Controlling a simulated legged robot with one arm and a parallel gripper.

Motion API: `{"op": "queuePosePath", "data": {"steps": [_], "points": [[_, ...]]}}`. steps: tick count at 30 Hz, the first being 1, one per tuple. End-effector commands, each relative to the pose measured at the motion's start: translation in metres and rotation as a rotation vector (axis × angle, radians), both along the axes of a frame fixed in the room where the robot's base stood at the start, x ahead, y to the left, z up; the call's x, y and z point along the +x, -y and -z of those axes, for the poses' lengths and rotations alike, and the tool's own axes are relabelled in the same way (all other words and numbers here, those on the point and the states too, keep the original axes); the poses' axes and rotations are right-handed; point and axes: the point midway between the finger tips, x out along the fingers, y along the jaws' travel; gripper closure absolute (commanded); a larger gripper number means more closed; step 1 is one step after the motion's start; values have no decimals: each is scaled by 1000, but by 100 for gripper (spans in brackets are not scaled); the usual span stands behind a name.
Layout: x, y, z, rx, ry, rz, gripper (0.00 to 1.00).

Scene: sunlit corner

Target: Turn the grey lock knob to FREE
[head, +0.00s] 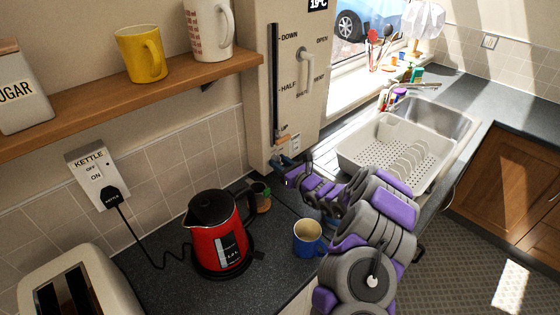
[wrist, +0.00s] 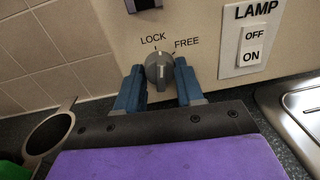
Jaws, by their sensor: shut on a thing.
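The grey lock knob (wrist: 158,70) is on the front of a beige panel (wrist: 205,60) in the wrist view. Its pale pointer mark faces roughly upward, close to the LOCK label; the FREE label is to its upper right. My gripper (wrist: 160,76) has its two blue fingers on either side of the knob and is shut on it. In the head view my gripper (head: 284,160) is at the lower edge of the panel, and the knob is hidden there.
A LAMP switch (wrist: 253,45) is right of the knob. Below the panel are a dark mug (head: 262,198), a blue mug (head: 308,238) and a red kettle (head: 220,235). A dish rack (head: 372,153) stands at the right. A slider handle (head: 283,139) and a lever (head: 306,70) are higher up.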

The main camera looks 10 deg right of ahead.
Motion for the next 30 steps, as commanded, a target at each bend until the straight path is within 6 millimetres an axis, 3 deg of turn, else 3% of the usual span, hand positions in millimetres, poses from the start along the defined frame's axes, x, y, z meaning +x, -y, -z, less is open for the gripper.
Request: {"op": "queuePosePath", "data": {"steps": [18,30], "points": [[1,2,-1,468,-314,4,93],[1,2,-1,660,-442,4,94]]}}
